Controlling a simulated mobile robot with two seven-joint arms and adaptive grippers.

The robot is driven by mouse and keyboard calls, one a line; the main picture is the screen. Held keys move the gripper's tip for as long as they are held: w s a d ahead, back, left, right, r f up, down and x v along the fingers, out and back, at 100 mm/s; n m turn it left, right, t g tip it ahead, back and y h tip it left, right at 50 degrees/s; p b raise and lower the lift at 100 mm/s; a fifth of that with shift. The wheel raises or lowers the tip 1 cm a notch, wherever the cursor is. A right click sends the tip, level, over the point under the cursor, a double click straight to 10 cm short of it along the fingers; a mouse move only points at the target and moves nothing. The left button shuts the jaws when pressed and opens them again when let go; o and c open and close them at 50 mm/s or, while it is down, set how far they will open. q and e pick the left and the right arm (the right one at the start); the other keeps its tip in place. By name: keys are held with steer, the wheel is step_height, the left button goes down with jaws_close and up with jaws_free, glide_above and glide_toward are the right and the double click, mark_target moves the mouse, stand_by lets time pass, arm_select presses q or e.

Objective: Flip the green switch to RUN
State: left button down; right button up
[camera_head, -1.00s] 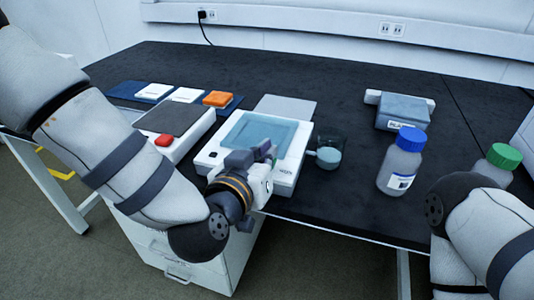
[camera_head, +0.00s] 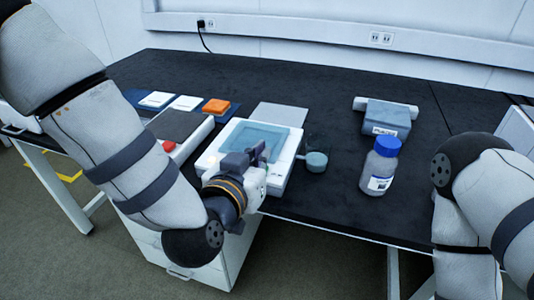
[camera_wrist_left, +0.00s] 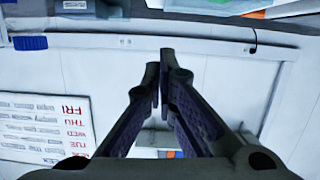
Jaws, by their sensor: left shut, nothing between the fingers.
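I cannot make out a green switch or a RUN mark in either view. My left gripper (camera_head: 257,154) is shut and empty. In the head view it overlaps the front of a white device (camera_head: 278,180) with a teal top panel (camera_head: 262,135), hiding part of its front; I cannot tell whether they touch. In the left wrist view the two dark fingers (camera_wrist_left: 160,72) are together in front of a pale surface. My right gripper is not in view; only my right arm shows at the right edge.
A white unit with a red button (camera_head: 169,146) stands to the left, partly behind my left arm. A blue-capped bottle (camera_head: 380,167) and a small teal-topped vessel (camera_head: 316,160) stand to the right. A printed weekday sheet (camera_wrist_left: 45,128) shows in the wrist view.

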arm_select(q)
steer(key=v, duration=0.5)
steer(key=shift+s+a+f+p, duration=0.15)
steer(key=shift+s+a+p, duration=0.05)
steer(key=shift+s+p, duration=0.1)
steer(key=s+a+f+n+g+y, duration=0.1)
steer(key=s+a+f+g, duration=0.35)
steer(key=f, duration=0.45)
steer(key=s+a+f+g+y, duration=0.1)
steer(key=s+a+f+g, duration=0.2)
steer(key=s+f, duration=0.5)
steer(key=s+a+f+n+g+y, duration=0.1)
steer(key=s+a+f+g, duration=0.3)
steer(key=s, duration=0.7)
steer(key=s+a+f+n+g+y, duration=0.1)
steer(key=s+a+f+g, duration=0.4)
steer(key=s, duration=0.6)
step_height(320, 180, down, 2)
steer(key=a+y, duration=0.1)
steer(key=a, duration=0.1)
steer(key=shift+a+f, duration=0.2)
steer(key=shift+a, duration=0.1)
